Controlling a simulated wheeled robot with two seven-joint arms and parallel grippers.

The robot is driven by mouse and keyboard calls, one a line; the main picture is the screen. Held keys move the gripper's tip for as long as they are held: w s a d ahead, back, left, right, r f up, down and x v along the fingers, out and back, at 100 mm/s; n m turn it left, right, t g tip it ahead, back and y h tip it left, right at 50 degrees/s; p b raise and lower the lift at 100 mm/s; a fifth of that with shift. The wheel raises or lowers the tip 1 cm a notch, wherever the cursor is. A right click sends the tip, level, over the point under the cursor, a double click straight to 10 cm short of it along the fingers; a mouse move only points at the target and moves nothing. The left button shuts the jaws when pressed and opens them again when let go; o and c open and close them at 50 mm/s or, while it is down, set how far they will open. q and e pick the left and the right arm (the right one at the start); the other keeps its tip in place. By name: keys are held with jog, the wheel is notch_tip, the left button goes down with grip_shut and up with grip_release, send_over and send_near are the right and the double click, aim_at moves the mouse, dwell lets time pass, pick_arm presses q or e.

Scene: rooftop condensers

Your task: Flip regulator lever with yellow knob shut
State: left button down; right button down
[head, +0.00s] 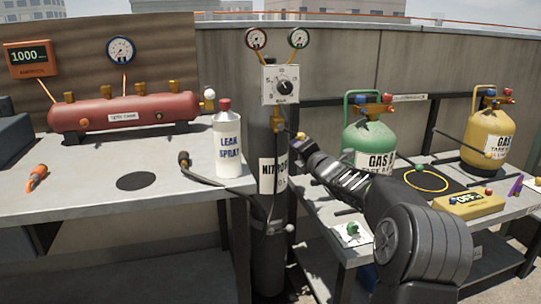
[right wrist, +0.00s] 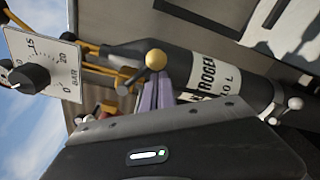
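The yellow knob (head: 301,135) sits at the end of a short lever on the right side of the regulator, below the dial plate (head: 281,85). In the right wrist view, the yellow knob (right wrist: 156,59) shows just past my fingertips, with its thin lever running down-left to a pivot. My right gripper (head: 309,150) is just below the knob, beside the nitrogen cylinder (head: 268,215). In the right wrist view, the fingers of my right gripper (right wrist: 157,85) are close together with nothing seen between them. Whether they touch the knob is unclear. My left gripper is not in view.
A green gas bottle (head: 370,135) and a yellow gas bottle (head: 487,135) stand on the right bench. A pale ball-ended handle (head: 290,228) sticks out lower on the cylinder.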

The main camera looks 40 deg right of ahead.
jog(key=n, duration=0.1)
jog(key=d+r+n, duration=0.1)
jog(key=r+n+b, duration=0.1)
jog(key=n, duration=0.1)
jog(key=shift+s+d, duration=0.3)
jog(key=shift+d, duration=0.05)
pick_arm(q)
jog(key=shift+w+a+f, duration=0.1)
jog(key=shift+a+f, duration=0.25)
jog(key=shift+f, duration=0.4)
pick_arm(e)
jog(key=shift+s+d+r+n+g, duration=0.15)
jog(key=shift+r+n, duration=0.15)
jog(key=shift+n, duration=0.25)
jog(key=shift+w+d+r+n+g, duration=0.15)
jog(key=shift+r+n, duration=0.15)
jog(key=shift+n, duration=0.25)
jog(key=shift+s+a, duration=0.1)
pick_arm(q)
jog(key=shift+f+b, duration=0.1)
jog(key=shift+b, duration=0.2)
